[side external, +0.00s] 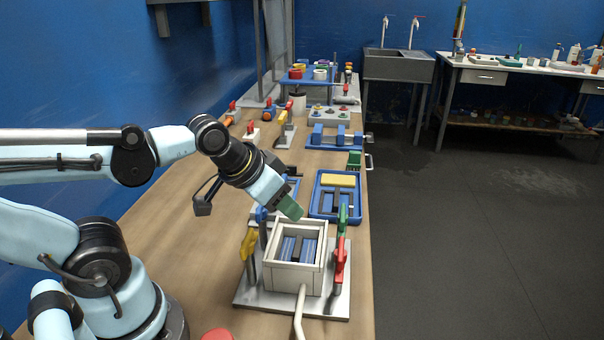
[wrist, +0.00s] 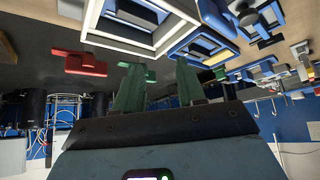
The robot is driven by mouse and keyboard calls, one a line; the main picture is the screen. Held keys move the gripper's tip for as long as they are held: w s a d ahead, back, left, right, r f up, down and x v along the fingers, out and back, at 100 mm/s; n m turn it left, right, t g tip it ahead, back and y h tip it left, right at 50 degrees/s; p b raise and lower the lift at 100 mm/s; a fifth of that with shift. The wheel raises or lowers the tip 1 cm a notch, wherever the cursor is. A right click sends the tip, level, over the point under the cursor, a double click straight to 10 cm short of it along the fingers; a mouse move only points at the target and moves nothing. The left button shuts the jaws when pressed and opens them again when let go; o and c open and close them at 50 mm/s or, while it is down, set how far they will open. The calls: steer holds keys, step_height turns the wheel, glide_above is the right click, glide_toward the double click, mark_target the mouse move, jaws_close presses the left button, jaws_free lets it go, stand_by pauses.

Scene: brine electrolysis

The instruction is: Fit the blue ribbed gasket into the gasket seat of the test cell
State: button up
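The test cell (side external: 276,278) is a pale open-topped box on a light base plate. Inside it shows a blue ribbed piece (side external: 287,248) with a dark bar across it; I cannot tell whether this is the gasket or how it sits. The cell's pale rim (wrist: 128,46) is also at the top of the wrist view, partly cut off.
A blue tray (side external: 318,212) with a yellow block (side external: 338,180) and dark frames lies behind the cell. Red-handled (side external: 340,258) and yellow-handled (side external: 249,243) clamps flank the cell. Other fixtures stand farther back. Bare bench lies left of the cell.

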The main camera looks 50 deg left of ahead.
steer(key=shift+o, duration=0.5)
steer(key=w+a+r+n+g, duration=0.2)
steer(key=w+a+n+g, duration=0.1)
steer(key=w+a, duration=0.35)
steer(key=w+a+r+n+g, duration=0.25)
steer(key=w+a, duration=0.25)
steer(key=a, duration=0.3)
steer(key=w+a+f+n, duration=0.1)
steer(key=a+f, duration=0.2)
steer(key=f, duration=0.1)
steer(key=a+f+n+g, duration=0.1)
steer(key=a+f, duration=0.1)
steer(key=f, duration=0.1)
steer(key=w+a+f+n, duration=0.1)
steer(key=a+f, duration=0.2)
steer(key=f, duration=0.1)
steer(key=shift+w+a+f+n+g, duration=0.25)
steer(key=shift+w+a+f+g, duration=0.05)
steer(key=shift+w+a+g, duration=0.05)
steer(key=shift+w+a+f, duration=0.1)
steer(key=shift+w+f, duration=0.15)
steer(key=shift+f, duration=1.05)
steer(key=shift+w+a+f, duration=0.1)
steer(key=shift+w+f, duration=0.1)
steer(key=shift+f, duration=1.1)
